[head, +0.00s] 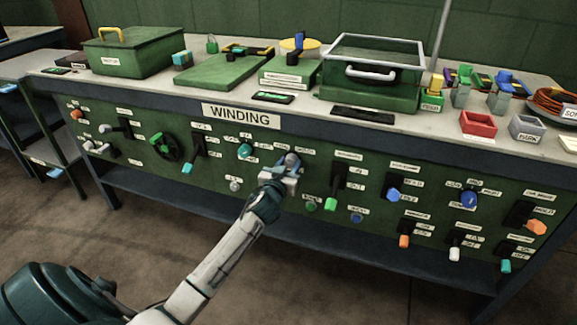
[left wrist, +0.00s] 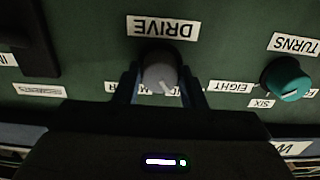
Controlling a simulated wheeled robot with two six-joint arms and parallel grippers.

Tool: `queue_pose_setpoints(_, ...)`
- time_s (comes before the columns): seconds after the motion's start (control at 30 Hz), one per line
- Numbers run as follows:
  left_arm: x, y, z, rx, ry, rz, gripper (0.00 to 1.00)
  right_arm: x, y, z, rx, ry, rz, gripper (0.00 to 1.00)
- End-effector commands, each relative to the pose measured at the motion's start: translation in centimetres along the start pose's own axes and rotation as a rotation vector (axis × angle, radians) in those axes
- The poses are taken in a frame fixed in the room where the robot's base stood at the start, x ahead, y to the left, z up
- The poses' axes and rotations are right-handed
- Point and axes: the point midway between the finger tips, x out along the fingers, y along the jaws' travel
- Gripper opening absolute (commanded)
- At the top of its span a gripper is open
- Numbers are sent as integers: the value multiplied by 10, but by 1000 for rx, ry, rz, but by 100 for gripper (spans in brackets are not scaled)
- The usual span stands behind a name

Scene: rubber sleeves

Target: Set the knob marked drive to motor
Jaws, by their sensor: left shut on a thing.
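The drive knob (left wrist: 158,70) is round and grey, under an upside-down DRIVE label (left wrist: 162,27) in the left wrist view. Its white pointer mark slants toward the lower right of that view. My left gripper (left wrist: 160,85) is shut on the knob, one finger on each side. The fingers partly cover the position labels beside the knob, so I cannot read them fully. In the head view my left gripper (head: 284,170) reaches the green panel, and the grey knob (head: 291,159) shows just at its tip. My right gripper is not in view.
A teal turns knob (left wrist: 289,79) sits beside the drive knob, with EIGHT and SIX labels near it. A green-handled lever (head: 334,190) stands right of my gripper on the panel. Boxes and trays stand on the bench top (head: 220,95) above.

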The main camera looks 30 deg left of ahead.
Motion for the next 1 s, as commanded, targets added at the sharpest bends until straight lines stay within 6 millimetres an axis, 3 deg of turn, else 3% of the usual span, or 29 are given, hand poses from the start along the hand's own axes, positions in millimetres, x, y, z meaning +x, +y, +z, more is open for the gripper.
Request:
queue_pose_setpoints(0.13,0,0,0,33,-1,0,14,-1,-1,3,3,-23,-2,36)
queue_pose_setpoints(0.33,0,0,-1,140,0,0,14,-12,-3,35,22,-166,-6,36)
queue_pose_setpoints(1.0,0,0,-1,758,-1,1,14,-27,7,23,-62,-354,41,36)
